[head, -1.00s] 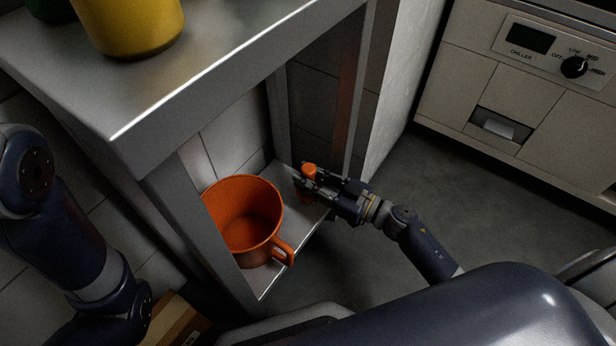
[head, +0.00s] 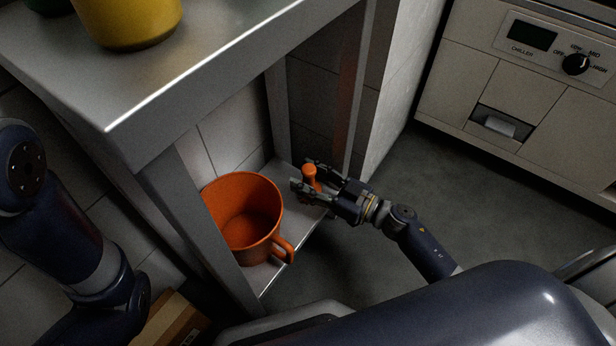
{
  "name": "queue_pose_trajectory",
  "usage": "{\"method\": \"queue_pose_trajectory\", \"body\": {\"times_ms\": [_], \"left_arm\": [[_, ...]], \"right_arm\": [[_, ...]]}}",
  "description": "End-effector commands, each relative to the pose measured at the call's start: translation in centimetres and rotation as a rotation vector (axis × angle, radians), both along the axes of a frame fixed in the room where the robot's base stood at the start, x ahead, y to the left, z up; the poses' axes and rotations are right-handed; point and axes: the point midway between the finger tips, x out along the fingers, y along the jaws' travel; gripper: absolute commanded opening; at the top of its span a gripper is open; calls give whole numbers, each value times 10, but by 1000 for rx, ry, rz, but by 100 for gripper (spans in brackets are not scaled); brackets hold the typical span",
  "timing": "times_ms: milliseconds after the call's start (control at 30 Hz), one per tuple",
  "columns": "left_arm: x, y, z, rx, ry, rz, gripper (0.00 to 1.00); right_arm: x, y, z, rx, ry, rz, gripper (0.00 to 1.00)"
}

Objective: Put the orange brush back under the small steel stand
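The orange brush (head: 310,173) shows as a rounded upright handle at the right end of the lower shelf of the small steel stand (head: 215,228). Its lower part is hidden by my gripper. My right gripper (head: 305,178) reaches in from the right. Its fingers are spread on either side of the handle, with a gap visible around it. My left arm is at the left edge, and its gripper is out of view.
A large orange mug (head: 243,215) stands on the lower shelf (head: 275,270), left of the brush, with its handle toward the front. A yellow container (head: 130,20) is on the stand's top. A cardboard box (head: 175,322) lies low at left. Floor on the right is clear.

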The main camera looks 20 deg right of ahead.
Motion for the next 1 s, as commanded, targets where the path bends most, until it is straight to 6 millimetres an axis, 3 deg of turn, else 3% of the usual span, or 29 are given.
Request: {"method": "queue_pose_trajectory", "body": {"times_ms": [367,800,1000], "left_arm": [[2,1,0,-4,2,-1,0],[2,0,0,0,3,0,0],[2,0,0,0,3,0,0]], "right_arm": [[-5,-5,-1,-2,2,-1,46],[-68,-61,-2,-2,4,0,46],[-85,-76,-1,0,1,1,46]]}}
